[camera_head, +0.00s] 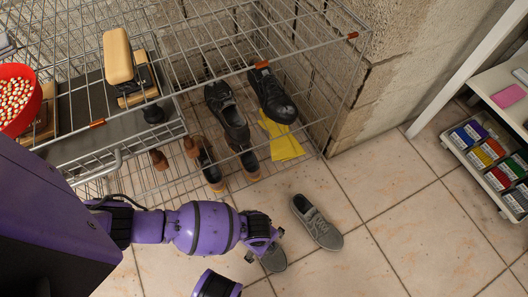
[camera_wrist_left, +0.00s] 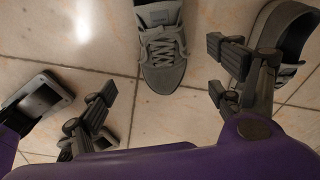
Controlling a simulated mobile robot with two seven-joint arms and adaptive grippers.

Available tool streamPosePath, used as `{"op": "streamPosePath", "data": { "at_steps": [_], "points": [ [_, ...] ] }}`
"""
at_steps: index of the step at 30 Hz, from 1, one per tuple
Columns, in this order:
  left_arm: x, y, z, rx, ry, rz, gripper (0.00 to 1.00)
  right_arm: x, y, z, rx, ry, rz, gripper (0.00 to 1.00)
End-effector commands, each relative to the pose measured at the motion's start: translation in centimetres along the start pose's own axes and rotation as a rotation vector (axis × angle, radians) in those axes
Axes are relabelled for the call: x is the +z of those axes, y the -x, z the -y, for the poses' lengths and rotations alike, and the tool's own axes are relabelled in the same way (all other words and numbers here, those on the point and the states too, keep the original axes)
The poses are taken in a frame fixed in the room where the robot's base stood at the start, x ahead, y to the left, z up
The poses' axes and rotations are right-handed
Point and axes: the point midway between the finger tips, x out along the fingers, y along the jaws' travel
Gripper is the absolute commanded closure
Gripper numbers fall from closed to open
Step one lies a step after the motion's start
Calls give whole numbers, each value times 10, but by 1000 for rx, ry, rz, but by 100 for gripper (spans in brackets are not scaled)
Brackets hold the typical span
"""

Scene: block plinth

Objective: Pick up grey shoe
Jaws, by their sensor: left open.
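One grey shoe (camera_head: 317,222) lies on the tiled floor, right of my left gripper (camera_head: 263,243) in the head view. A second grey shoe (camera_head: 273,260) lies partly hidden under that gripper. In the left wrist view, a grey laced shoe (camera_wrist_left: 163,52) shows between and beyond the spread fingers of my left gripper (camera_wrist_left: 161,72), which is open and empty. Another grey shoe (camera_wrist_left: 291,27) is at the upper right, partly behind the right finger. Both shoes look apart from the fingers, though the contact is hard to judge.
A white shelf (camera_head: 500,90) with coloured boxes stands at right. Floor right of the shoes is clear.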

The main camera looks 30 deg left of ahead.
Motion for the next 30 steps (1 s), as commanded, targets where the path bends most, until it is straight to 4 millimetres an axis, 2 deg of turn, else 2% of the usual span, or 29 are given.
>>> {"op": "streamPosePath", "data": {
  "at_steps": [1,6,16,24,30],
  "points": [
    [10,-16,6,11,-34,24,15,2,-12,0,-1,2,0,60],
    [24,-29,16,27,-88,58,15,-2,-22,0,-2,3,-9,60],
    [24,-60,12,27,-89,59,15,13,-34,-2,-4,20,17,60],
    [25,-98,7,26,-87,59,15,21,-55,-3,-13,42,36,60],
    [25,-98,8,24,-87,59,15,13,-58,-3,-18,55,22,60]
  ]
}}
